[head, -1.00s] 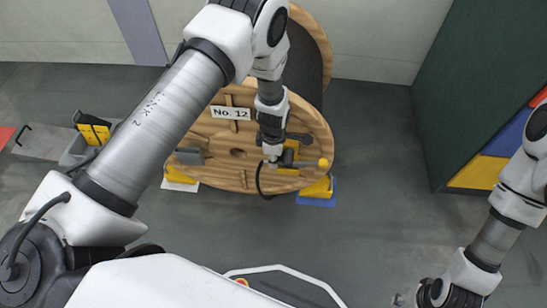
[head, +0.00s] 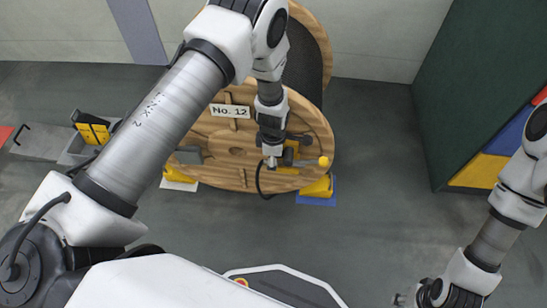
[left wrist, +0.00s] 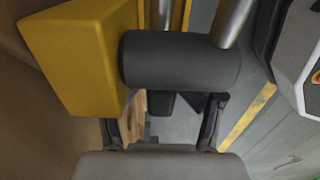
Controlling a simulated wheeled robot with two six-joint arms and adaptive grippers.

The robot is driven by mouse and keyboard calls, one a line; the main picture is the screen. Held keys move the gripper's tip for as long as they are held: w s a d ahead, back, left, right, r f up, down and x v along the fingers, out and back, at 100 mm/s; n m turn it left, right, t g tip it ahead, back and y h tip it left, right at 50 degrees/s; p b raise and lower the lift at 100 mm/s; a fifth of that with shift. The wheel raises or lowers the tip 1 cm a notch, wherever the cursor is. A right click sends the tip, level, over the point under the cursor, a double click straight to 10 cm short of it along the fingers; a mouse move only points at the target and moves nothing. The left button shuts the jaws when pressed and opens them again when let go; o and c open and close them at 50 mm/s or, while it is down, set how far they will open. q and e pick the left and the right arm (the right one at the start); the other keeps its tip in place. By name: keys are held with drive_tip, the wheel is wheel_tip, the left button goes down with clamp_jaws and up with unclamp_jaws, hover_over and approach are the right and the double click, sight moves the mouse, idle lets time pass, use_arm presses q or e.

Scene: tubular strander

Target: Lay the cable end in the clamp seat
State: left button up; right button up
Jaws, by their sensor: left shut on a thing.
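My left gripper (head: 271,163) is in front of the lower right of the wooden reel, beside the yellow clamp parts (head: 289,157). It is shut on the cable end, which the gripper mostly hides. The black cable (head: 260,183) hangs in a short loop below it. In the left wrist view, a yellow block (left wrist: 75,60) and a dark grey cylinder (left wrist: 180,62) lie close in front of the fingers (left wrist: 160,125). The clamp seat itself cannot be made out. My right gripper (head: 402,299) is low at the right, away from the reel; its fingers are too small to read.
The wooden reel (head: 222,165) bears a "No. 12" plate (head: 230,111). A grey bin with yellow parts (head: 92,132) stands left. A green cabinet (head: 480,90) stands right. Floor between is clear.

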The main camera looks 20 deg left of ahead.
use_arm(q)
drive_tip(key=shift+s+f, duration=0.15)
drive_tip(key=shift+s, duration=0.05)
drive_tip(key=shift+w+r, duration=0.1)
drive_tip(key=shift+r, duration=0.15)
wheel_tip(320, 180, up, 12)
drive_tip(key=shift+f, duration=0.15)
